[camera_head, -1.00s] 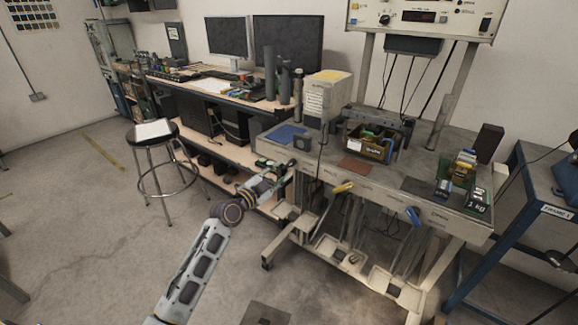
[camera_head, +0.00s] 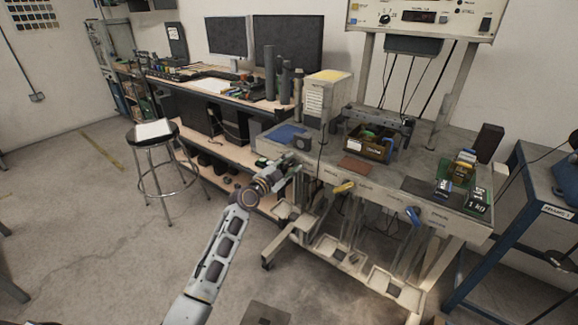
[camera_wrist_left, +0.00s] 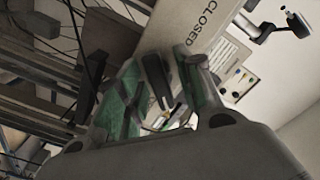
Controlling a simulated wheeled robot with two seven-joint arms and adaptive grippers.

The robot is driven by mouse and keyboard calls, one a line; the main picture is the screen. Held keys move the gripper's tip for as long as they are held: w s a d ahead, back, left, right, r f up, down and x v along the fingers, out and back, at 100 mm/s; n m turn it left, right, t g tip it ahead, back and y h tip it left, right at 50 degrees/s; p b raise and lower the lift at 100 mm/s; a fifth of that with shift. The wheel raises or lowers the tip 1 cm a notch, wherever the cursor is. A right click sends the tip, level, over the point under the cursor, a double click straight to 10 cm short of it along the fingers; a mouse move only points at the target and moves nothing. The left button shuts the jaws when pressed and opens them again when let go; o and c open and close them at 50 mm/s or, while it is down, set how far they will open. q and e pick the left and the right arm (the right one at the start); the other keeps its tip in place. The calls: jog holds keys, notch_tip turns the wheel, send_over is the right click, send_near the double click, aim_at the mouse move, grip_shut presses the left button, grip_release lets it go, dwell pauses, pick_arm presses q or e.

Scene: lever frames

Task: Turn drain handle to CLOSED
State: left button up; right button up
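The bench front edge bears small lever labels; "CLOSED" (camera_wrist_left: 203,20) is legible in the left wrist view, above the fingers. A yellow-gripped lever (camera_head: 343,187) and a blue-gripped lever (camera_head: 413,215) stick out from this edge in the head view. My left gripper (camera_head: 288,162) is at the edge's left end, left of the yellow lever. In the left wrist view its fingers (camera_wrist_left: 165,95) look apart, with a dark elongated piece (camera_wrist_left: 158,78) between them; I cannot tell whether it is a handle or whether they touch it. The head view shows no readable drain label. My right gripper is out of view.
The bench top holds a blue mat (camera_head: 286,134), an open bin (camera_head: 368,143), a brown pad (camera_head: 354,166) and weights (camera_head: 478,203) at the right. A stool (camera_head: 152,132) stands left, and a desk with monitors (camera_head: 287,44) behind.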

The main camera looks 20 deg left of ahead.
pick_arm(q)
jog(key=shift+c, duration=0.4)
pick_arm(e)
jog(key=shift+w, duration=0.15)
pick_arm(q)
grip_shut()
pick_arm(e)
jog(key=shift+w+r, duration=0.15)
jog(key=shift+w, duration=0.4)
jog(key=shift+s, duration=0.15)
pick_arm(q)
jog(key=shift+n, duration=0.3)
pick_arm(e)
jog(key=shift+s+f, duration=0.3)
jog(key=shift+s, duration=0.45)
